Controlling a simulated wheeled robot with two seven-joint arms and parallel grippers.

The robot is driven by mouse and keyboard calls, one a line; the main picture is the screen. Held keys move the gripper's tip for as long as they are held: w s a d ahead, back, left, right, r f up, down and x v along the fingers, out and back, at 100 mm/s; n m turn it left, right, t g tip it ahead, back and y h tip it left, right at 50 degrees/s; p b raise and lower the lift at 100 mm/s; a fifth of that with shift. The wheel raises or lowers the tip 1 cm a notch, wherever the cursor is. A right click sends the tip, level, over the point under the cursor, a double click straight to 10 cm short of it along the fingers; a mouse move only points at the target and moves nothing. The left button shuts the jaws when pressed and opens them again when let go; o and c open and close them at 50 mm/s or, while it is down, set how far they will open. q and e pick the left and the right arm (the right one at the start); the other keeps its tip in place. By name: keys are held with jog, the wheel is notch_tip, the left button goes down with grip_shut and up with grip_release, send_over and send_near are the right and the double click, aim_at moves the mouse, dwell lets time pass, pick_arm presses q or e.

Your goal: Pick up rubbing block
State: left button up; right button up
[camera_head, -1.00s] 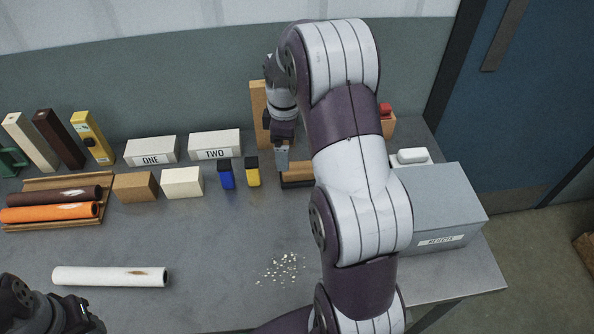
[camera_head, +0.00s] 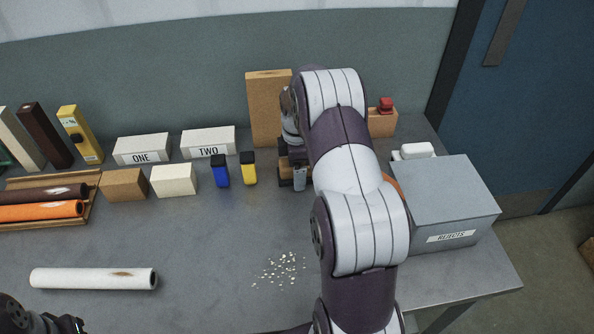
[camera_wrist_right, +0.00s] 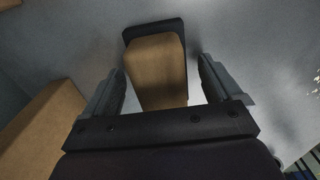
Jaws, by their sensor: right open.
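The rubbing block, a tan wooden body on a dark base, shows in the right wrist view (camera_wrist_right: 158,68) and, partly hidden by my right arm, in the head view (camera_head: 285,172). My right gripper (camera_wrist_right: 163,88) is open, with one finger on each side of the block's wooden body; the wrist view shows gaps between fingers and wood. In the head view this gripper (camera_head: 299,178) points down over the block. My left gripper (camera_head: 65,323) is only partly in view at the bottom left corner, and its jaws cannot be made out.
Yellow (camera_head: 248,168) and blue (camera_head: 220,171) small blocks stand left of the rubbing block. A tall tan board (camera_head: 266,105) stands behind. A grey rejects box (camera_head: 450,200) is at right. Pale crumbs (camera_head: 280,270) lie in front. A white tube (camera_head: 90,279) lies front left.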

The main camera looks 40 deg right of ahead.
jog(key=shift+r, duration=0.1)
jog(key=c, duration=1.3)
jog(key=shift+c, duration=0.2)
jog(key=r, duration=0.4)
jog(key=shift+s+r, duration=0.2)
jog(key=s+r, duration=0.6)
jog(key=s, duration=0.5)
jog(key=shift+s+r, duration=0.15)
jog(key=shift+r, duration=0.15)
